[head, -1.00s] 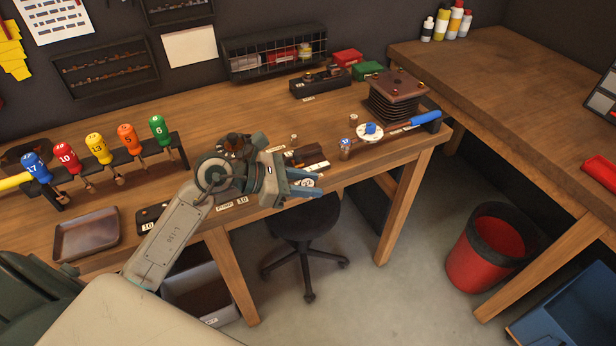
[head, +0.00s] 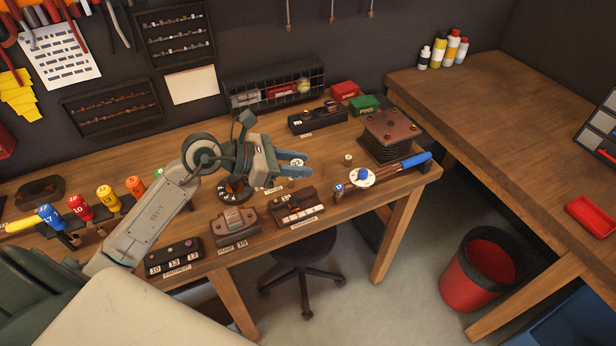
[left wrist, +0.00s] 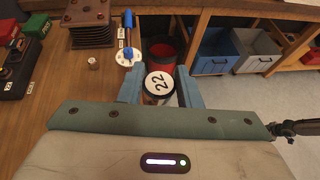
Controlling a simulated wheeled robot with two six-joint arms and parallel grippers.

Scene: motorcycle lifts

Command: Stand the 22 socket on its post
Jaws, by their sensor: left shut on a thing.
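The 22 socket (left wrist: 160,86) shows its white end with the black number in the left wrist view. It sits between the blue fingers of my left gripper (left wrist: 160,95), which is shut on it. In the head view, my left gripper (head: 294,164) is above the bench, behind a dark block with a pale strip (head: 298,207), and the socket's white end shows between the fingers. I cannot tell which post belongs to the 22 socket. A dark holder labelled 10, 13, 17 (head: 173,258) lies at the bench's front edge. My right gripper is not in view.
A brown clamp-like block (head: 236,222) stands beside the pale-stripped block. To the right are two small sockets (head: 348,159) (head: 338,190), a blue-handled tool with a white dial (head: 361,177), and a stacked plate block (head: 388,138). Coloured-handled drivers (head: 80,206) stand at left.

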